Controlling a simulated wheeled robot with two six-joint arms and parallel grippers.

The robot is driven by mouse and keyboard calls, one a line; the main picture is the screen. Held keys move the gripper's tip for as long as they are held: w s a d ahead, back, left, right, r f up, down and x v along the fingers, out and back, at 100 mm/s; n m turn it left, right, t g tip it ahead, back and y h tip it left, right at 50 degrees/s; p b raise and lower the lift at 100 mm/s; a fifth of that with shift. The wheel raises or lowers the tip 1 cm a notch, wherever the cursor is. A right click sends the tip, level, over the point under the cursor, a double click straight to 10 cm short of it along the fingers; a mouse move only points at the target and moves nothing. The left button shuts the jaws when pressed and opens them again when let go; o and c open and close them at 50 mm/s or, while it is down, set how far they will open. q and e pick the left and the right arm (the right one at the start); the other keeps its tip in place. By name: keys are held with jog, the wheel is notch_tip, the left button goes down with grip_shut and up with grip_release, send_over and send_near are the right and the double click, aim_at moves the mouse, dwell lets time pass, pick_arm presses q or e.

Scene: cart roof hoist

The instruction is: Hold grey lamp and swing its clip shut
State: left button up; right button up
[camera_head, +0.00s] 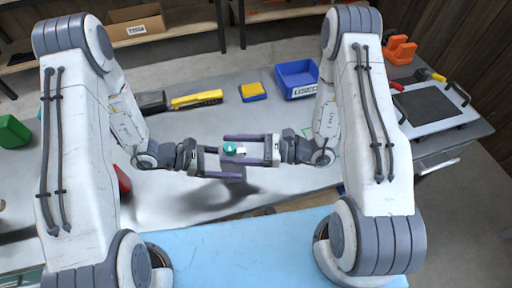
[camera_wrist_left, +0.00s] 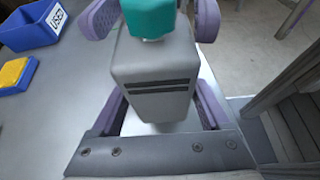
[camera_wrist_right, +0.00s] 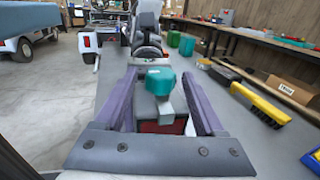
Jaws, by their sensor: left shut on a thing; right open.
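The grey lamp (camera_wrist_left: 155,75) is a box-shaped grey body with two dark slots on one face and a teal part (camera_wrist_left: 150,18) at its far end. My left gripper (camera_wrist_left: 156,100) is shut on the lamp body and holds it above the table. In the head view the teal part (camera_head: 229,149) shows between the two grippers. My right gripper (camera_wrist_right: 162,95) is open, its fingers on either side of the teal part and a small grey piece, with gaps visible. I cannot tell whether that grey piece is the clip, or how far the clip is swung.
On the grey table (camera_head: 285,180) are a blue bin (camera_head: 296,80) marked USED, a yellow and blue block (camera_head: 252,92), a yellow-handled brush (camera_head: 196,99) and a green block (camera_head: 13,132). A black-topped tray (camera_head: 428,105) stands at the right. The table between the arms is mostly clear.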

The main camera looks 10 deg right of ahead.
jog(key=s+d, duration=0.1)
jog(key=d, duration=0.7)
jog(key=shift+s, duration=0.3)
jog(key=shift+a, duration=0.1)
pick_arm(q)
jog(key=o, duration=1.2)
jog(key=p+v, duration=0.2)
jog(key=v, duration=0.2)
jog(key=r+p+v, duration=0.1)
jog(key=p+v, duration=0.1)
jog(key=v, duration=0.2)
jog(key=shift+r+p, duration=0.1)
jog(key=shift+p, duration=0.2)
pick_arm(e)
notch_tip(320, 180, up, 5)
jog(key=shift+f, duration=0.2)
